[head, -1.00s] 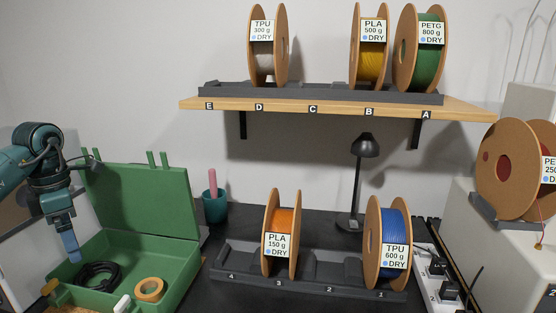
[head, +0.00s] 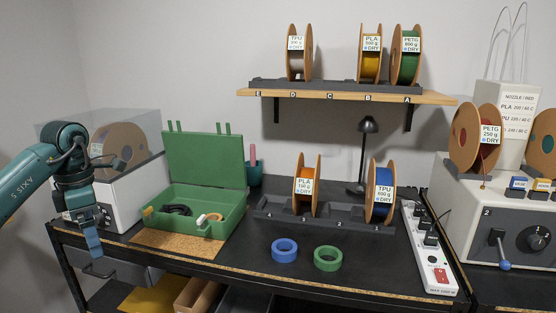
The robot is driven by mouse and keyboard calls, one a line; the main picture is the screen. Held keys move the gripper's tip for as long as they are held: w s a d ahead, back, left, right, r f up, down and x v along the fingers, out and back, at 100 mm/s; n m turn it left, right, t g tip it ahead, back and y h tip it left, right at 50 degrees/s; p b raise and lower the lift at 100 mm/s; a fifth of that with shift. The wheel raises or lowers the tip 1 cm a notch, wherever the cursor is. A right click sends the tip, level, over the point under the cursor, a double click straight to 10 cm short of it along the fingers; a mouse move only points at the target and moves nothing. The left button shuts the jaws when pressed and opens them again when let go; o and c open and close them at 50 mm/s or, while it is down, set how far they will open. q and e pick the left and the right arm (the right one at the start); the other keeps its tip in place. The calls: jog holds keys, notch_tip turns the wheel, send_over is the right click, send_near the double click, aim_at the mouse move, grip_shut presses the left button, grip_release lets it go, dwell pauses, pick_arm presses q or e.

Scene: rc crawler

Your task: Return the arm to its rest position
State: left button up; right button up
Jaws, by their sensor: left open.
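My left arm comes in from the left of the head view, and its gripper (head: 94,246) hangs downward with its blue fingers in front of the bench's left front edge. The gripper is open, and nothing shows between its fingers. It is apart from the open green case (head: 205,213) to its right, which holds a black coiled cable (head: 176,210) and a tan tape roll (head: 211,218). My right gripper is not in the picture.
A white box with a clear cover (head: 128,196) stands behind my left arm. A wooden shelf (head: 345,96) holds spools above.

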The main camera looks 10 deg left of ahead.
pick_arm(q)
jog(key=w+d+f+m+h, duration=0.1)
jog(key=d+f+h, duration=0.3)
jog(key=d, duration=0.6)
jog(key=w+d+f+m+h, duration=0.1)
jog(key=d+f+h, duration=0.2)
jog(key=d+f, duration=0.5)
jog(key=s+d+n+t+h, duration=0.3)
jog(key=d+n+t+h, duration=0.3)
jog(key=d, duration=0.4)
jog(key=s+d+n+t+h, duration=0.3)
jog(key=d+n+h, duration=0.2)
jog(key=d+n, duration=0.45)
jog(key=s+a+f+n+y, duration=0.3)
jog(key=s+f+n+y, duration=0.4)
jog(key=n, duration=0.7)
jog(key=s+a+f+n+t+y, duration=0.1)
jog(key=s+a+f+n+y, duration=0.2)
jog(key=s+f+n+y, duration=0.4)
notch_tip(320, 180, down, 5)
jog(key=s+n, duration=0.1)
jog(key=n, duration=0.5)
jog(key=shift+n+t+y+p, duration=0.3)
jog(key=shift+n+p, duration=0.05)
jog(key=shift+p, duration=0.05)
